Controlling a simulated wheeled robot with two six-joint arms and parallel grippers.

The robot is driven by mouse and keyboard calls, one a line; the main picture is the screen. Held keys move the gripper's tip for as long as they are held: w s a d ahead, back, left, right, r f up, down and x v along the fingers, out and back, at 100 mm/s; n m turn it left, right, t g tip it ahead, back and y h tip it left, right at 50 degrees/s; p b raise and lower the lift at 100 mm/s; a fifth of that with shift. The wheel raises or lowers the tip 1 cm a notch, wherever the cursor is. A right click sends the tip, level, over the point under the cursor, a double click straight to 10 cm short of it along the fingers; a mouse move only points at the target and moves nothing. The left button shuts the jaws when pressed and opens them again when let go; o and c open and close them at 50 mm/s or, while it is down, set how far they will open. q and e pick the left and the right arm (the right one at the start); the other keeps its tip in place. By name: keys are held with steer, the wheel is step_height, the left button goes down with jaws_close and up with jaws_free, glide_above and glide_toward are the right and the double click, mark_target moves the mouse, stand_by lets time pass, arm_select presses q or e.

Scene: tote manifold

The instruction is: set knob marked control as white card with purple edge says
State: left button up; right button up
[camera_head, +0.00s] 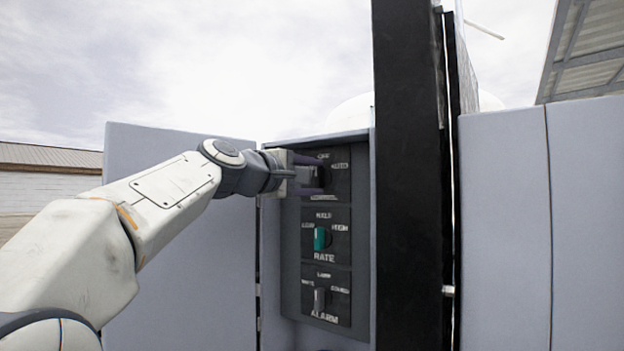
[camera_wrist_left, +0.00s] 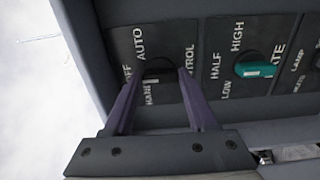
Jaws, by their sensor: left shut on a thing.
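The control knob's dark plate (camera_head: 340,190) is the topmost of the panel's plates, lettered OFF at its top. In the left wrist view that plate (camera_wrist_left: 170,35) shows OFF, AUTO, HAND and the end of a word reading TROL. My left gripper (camera_head: 312,174) reaches in from the left, its purple fingers at this plate. In the left wrist view the gripper (camera_wrist_left: 160,82) is shut on the dark control knob (camera_wrist_left: 157,66), one finger on each side. The fingers partly hide the knob, so its pointing is unclear. No white card with purple edge shows in either view.
Below are a teal RATE knob (camera_head: 321,238), also in the left wrist view (camera_wrist_left: 255,70), and a grey ALARM knob (camera_head: 319,300). The recessed box has an open grey door (camera_head: 190,270) at left. A black post (camera_head: 410,180) stands close at right.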

arm_select(q)
steer(key=o, duration=1.4)
steer(key=shift+c, duration=0.2)
steer(key=b+v, duration=0.5)
steer(key=v, duration=0.5)
steer(key=shift+s+a, duration=0.15)
